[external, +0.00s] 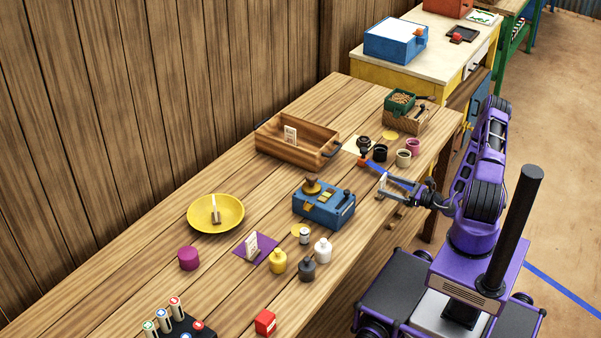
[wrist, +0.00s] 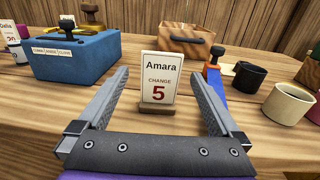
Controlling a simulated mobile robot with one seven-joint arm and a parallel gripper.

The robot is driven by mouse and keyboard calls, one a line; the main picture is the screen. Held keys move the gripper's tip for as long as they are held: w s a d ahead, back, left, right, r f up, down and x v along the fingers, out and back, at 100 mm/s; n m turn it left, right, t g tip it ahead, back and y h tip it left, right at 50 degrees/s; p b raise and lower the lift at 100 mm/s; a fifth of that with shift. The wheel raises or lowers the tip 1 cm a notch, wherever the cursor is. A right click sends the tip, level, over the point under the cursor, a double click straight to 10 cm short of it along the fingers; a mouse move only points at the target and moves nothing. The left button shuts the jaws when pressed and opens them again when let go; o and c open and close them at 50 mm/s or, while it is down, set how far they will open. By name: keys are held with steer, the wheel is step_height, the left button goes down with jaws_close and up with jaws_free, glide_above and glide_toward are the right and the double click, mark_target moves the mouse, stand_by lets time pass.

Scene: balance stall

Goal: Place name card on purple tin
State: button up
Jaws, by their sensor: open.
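A white name card reading "Amara, CHANGE 5" (wrist: 159,68) stands upright in a small wooden base on the table in the wrist view. My gripper (wrist: 160,76) is open, with one finger on each side of the card and gaps between. In the external view my gripper (external: 381,178) is at the table's right edge, around a small white card (external: 381,186). A purple-magenta round tin (external: 188,258) stands at the left front of the table, far from my gripper; nothing shows on its top.
Other small cards stand in the wooden tray (external: 298,152), in the yellow bowl (external: 228,222) and on the purple square (external: 242,256). A blue box (external: 325,207) and several bottles lie between my gripper and the tin. A black cup (wrist: 247,77) and cream cup (wrist: 292,108) stand right.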

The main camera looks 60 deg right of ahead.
steer(key=shift+w+a+r, duration=0.1)
steer(key=shift+w+r, duration=0.05)
steer(key=shift+w, duration=1.4)
steer(key=shift+w+a+r, duration=0.1)
steer(key=shift+w+r, duration=0.05)
steer(key=shift+w, duration=1.4)
steer(key=shift+c, duration=0.2)
jaws_close()
step_height(320, 180, up, 10)
steer(key=p, duration=0.1)
steer(key=shift+p, duration=0.3)
